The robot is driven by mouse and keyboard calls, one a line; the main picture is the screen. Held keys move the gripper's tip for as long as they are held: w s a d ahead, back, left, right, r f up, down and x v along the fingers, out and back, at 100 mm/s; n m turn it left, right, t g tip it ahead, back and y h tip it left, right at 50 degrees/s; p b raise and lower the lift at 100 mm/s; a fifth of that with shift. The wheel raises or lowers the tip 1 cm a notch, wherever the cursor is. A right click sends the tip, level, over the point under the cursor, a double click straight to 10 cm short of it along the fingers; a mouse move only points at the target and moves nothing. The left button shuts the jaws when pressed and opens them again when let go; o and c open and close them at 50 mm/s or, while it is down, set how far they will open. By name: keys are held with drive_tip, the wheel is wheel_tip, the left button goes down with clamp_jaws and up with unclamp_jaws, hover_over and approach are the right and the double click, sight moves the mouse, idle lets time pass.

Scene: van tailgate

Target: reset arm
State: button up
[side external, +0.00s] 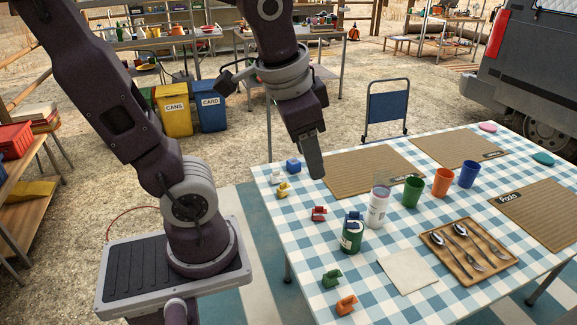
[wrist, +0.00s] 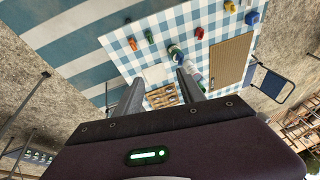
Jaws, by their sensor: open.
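My gripper (side external: 314,165) is open and empty, raised above the far left part of the table (side external: 385,285) with its fingers pointing down. In the wrist view the two fingers of my gripper (wrist: 160,92) stand apart, with the wooden cutlery tray (wrist: 152,103) showing between them. A green tin (side external: 350,239) with a blue piece (side external: 354,215) at its top stands near the table's middle. Small blocky pieces lie along the left side: blue (side external: 293,165), yellow (side external: 283,190), red (side external: 319,213), green (side external: 332,279) and orange (side external: 346,305).
A white bottle (side external: 376,212) stands beside green (side external: 411,192), orange (side external: 442,183) and blue (side external: 467,175) cups. A pale napkin (side external: 407,271) lies before the cutlery tray (side external: 478,272). Woven mats (side external: 365,170) cover the far side. A blue chair (side external: 388,103) stands behind the table.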

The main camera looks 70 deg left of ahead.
drive_tip(key=s+d+n+t+h, duration=0.1)
drive_tip(key=s+d+t, duration=0.1)
drive_tip(key=s+d, duration=0.2)
drive_tip(key=shift+s+r, duration=0.25)
drive_tip(key=shift+s, duration=0.2)
